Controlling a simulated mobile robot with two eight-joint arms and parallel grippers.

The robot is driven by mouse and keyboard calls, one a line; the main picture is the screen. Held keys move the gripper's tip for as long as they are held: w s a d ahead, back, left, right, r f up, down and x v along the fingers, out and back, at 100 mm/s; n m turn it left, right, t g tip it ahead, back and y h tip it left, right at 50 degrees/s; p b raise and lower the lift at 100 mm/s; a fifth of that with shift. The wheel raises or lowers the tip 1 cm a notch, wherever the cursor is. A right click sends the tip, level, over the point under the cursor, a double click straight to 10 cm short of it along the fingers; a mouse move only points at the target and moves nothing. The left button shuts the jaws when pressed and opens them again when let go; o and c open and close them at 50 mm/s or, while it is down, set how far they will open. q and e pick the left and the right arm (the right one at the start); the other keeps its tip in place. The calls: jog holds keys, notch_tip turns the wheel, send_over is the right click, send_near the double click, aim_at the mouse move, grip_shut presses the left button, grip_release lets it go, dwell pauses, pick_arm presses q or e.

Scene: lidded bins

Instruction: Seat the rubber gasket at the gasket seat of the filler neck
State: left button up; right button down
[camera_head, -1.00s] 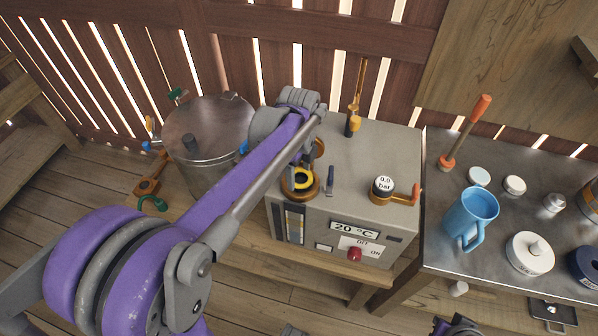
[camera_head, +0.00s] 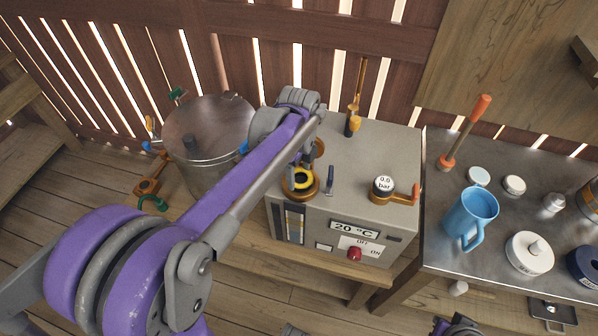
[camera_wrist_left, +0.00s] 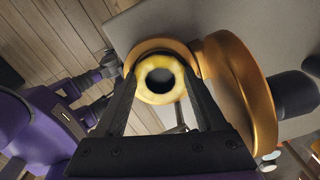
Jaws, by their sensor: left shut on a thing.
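The yellow rubber gasket (camera_head: 305,187) is a ring with a dark hole, at the brass filler neck (camera_head: 300,196) on the front left of the grey machine's top. My left gripper (camera_head: 304,164) reaches down from above and is shut on the gasket. In the left wrist view the gasket (camera_wrist_left: 160,61) lies between my two dark fingertips (camera_wrist_left: 160,78), over the brass rim of the neck (camera_wrist_left: 139,49). I cannot tell whether it touches the seat, which is hidden beneath it. A dark part of my right arm shows at the bottom edge; its jaws are not clear.
A brass lid (camera_wrist_left: 262,95) stands open close beside my fingers. The grey machine (camera_head: 352,160) also carries a pressure gauge (camera_head: 384,184) and a small upright lever (camera_head: 330,180). A metal drum (camera_head: 205,135) stands left; a steel table (camera_head: 490,255) with a blue jug (camera_head: 470,218) stands right.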

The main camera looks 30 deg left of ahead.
pick_arm(q)
jog(key=o, duration=1.3)
notch_tip(320, 180, up, 11)
jog(key=shift+p, duration=0.45)
jog(key=shift+f, duration=0.1)
jog(key=s+d+f+n+t+p, duration=0.1)
jog(key=s+d+f+n+t, duration=0.1)
jog(key=s+f+n, duration=0.3)
jog(key=s+d+f+n+t+p, duration=0.1)
jog(key=s+d+f+n+t, duration=0.2)
jog(key=s+n, duration=0.7)
notch_tip(320, 180, down, 2)
jog(key=d+n, duration=0.2)
jog(key=n, duration=0.2)
jog(key=shift+s+d, duration=0.15)
jog(key=shift+s, duration=0.1)
